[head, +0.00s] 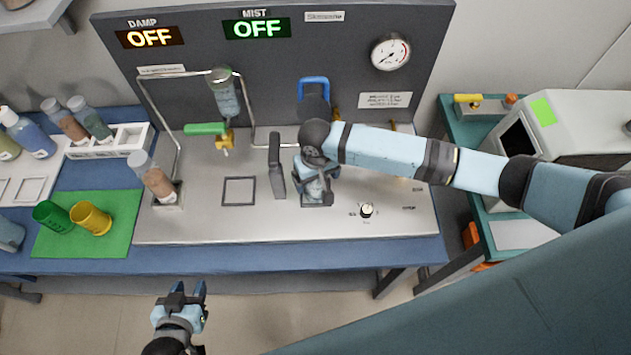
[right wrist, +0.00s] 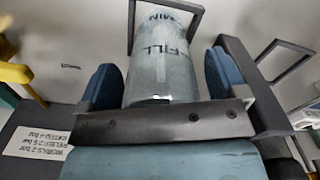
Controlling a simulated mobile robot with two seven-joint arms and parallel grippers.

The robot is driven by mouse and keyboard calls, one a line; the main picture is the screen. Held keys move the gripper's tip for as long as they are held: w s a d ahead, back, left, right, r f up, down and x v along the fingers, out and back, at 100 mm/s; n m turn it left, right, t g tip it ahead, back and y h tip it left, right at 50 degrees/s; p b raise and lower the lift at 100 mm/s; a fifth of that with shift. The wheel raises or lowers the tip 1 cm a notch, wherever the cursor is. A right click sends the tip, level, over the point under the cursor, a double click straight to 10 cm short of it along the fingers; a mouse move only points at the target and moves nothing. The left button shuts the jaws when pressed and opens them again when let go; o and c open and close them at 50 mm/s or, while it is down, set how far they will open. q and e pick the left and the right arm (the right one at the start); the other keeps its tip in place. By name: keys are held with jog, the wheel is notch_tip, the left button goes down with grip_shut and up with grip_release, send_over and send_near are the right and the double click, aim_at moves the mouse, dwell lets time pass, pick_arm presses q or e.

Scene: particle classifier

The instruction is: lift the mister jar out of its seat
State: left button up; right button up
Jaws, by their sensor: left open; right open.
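The mister jar (right wrist: 163,72), a clear cylinder with dark "FILL" lettering, stands between the two blue fingers of my right gripper (right wrist: 162,82) in the right wrist view. The fingers are open, with a visible gap on either side of the jar. In the head view my right gripper (head: 317,184) is over the seat (head: 316,203) in the machine's deck, and my arm and gripper hide most of the jar. My left gripper (head: 187,290) is open and empty, in front of the bench over the floor.
A dark upright bracket (head: 276,165) stands just left of my right gripper. A brown-filled jar (head: 152,178) leans at the deck's left. A knob (head: 367,210) sits to the right. Green and yellow cups (head: 91,218) lie on a green mat (head: 122,240).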

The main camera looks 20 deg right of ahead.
jog(key=shift+f, duration=0.1)
jog(key=shift+c, duration=0.3)
jog(key=c, duration=1.1)
